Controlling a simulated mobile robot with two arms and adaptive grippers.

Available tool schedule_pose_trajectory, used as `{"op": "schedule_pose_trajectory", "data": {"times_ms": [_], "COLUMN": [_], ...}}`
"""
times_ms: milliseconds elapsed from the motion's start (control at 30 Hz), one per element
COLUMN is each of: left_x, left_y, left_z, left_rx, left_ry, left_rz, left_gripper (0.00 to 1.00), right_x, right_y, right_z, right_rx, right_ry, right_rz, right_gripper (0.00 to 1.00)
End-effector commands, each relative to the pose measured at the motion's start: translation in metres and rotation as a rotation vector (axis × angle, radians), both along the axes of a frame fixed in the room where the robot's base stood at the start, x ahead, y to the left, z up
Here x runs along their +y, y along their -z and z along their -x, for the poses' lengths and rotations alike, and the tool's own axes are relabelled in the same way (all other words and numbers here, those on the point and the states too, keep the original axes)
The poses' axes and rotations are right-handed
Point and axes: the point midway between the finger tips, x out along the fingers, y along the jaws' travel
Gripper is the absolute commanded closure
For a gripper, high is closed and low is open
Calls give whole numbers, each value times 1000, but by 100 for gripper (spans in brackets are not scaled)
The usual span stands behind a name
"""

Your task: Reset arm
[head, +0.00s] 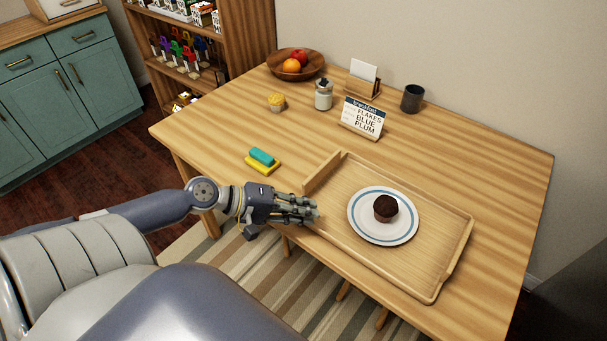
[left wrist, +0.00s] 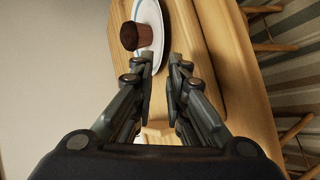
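My left gripper (head: 312,212) is over the front edge of the table, by the left end of the wooden tray (head: 440,284). In the left wrist view its fingers (left wrist: 162,75) are apart with nothing between them. A chocolate muffin (head: 385,208) sits on a white plate with a blue ring (head: 367,229) on the tray. The muffin (left wrist: 136,36) and plate (left wrist: 153,17) also show beyond the fingers in the left wrist view. My right gripper is not in either view.
On the wooden table (head: 220,125) are a yellow-and-teal sponge pair (head: 262,161), a pale muffin (head: 276,102), a jar (head: 323,97), a fruit bowl (head: 295,63), a menu sign (head: 362,117), a card holder (head: 363,82) and a dark cup (head: 412,98). Shelves (head: 190,50) stand behind, left.

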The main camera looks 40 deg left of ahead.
Motion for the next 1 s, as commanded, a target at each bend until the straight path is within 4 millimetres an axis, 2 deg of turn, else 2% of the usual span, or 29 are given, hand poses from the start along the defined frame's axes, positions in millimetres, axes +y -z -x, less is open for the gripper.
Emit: {"op": "schedule_pose_trajectory", "data": {"times_ms": [467, 567, 667, 767, 900, 1000], "left_x": [0, -6, -24, -51, -86, -102], "left_y": [0, 4, 14, 31, 55, 69], "left_z": [0, 5, 20, 45, 80, 99], "left_rx": [-1, -3, -13, -34, -68, -87], "left_ry": [0, 22, 93, 209, 384, 489], "left_rz": [-1, -14, -63, -156, -324, -451], "left_gripper": [87, 87, 87, 87, 87, 87], "right_x": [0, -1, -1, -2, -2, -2], "right_y": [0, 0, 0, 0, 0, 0], "right_z": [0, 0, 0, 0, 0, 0], "right_rx": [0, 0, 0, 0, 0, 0], "right_ry": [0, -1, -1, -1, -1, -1], "right_rz": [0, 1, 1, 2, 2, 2], "right_gripper": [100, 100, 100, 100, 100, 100]}}
